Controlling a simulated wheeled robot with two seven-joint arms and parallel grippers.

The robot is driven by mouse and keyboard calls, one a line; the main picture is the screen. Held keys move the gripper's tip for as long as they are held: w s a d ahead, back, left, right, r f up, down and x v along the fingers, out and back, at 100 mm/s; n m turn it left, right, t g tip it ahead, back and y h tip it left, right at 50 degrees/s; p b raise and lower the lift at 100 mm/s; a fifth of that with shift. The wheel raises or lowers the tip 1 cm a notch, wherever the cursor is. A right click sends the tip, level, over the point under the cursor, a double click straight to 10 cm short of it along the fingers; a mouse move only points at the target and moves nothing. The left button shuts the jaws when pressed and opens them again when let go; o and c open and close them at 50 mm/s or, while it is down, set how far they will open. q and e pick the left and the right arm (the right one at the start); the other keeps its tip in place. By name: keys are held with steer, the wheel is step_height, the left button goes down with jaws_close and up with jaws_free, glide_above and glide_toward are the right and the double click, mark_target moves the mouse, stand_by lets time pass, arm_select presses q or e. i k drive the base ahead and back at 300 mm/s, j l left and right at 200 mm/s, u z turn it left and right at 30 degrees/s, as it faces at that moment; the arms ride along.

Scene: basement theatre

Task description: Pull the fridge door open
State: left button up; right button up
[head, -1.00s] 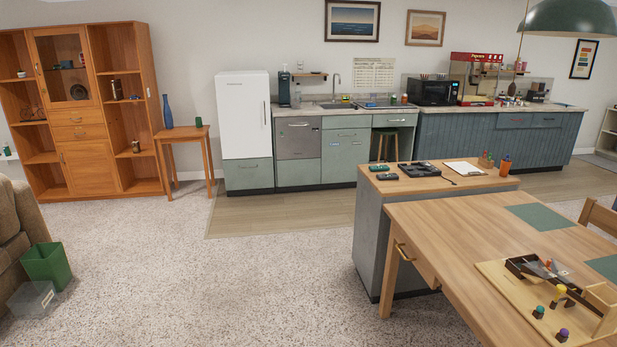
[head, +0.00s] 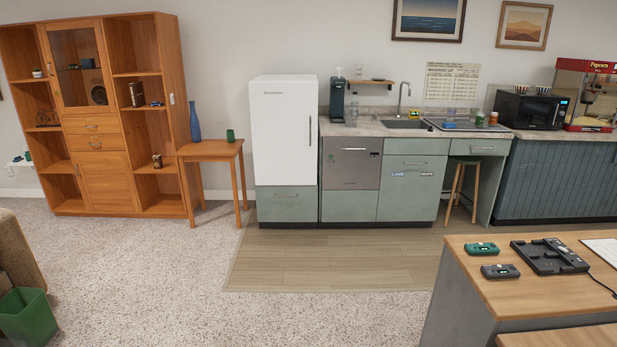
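The white fridge (head: 283,135) stands against the back wall, left of the counter, in the head view. Its door is closed, with a thin vertical handle (head: 310,131) near the door's right edge. The fridge is some way off across the floor. Neither of my grippers shows in the head view.
A wooden side table (head: 210,150) with a blue vase (head: 195,122) stands left of the fridge. A grey island (head: 480,292) with a wooden top is at the lower right. A green bin (head: 28,318) is at lower left. Carpet and wood floor (head: 325,262) before the fridge are clear.

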mark_target(283, 118)
steer(key=i, duration=2.65)
steer(key=i+l+u, duration=0.1)
steer(key=i+u, duration=0.3)
steer(key=i, duration=1.45)
steer(key=i+j+z, duration=0.15)
steer(key=i, duration=0.2)
steer(key=i+j+z, duration=0.15)
steer(key=i, duration=0.25)
steer(key=i+j+z, duration=0.15)
steer(key=i, duration=0.2)
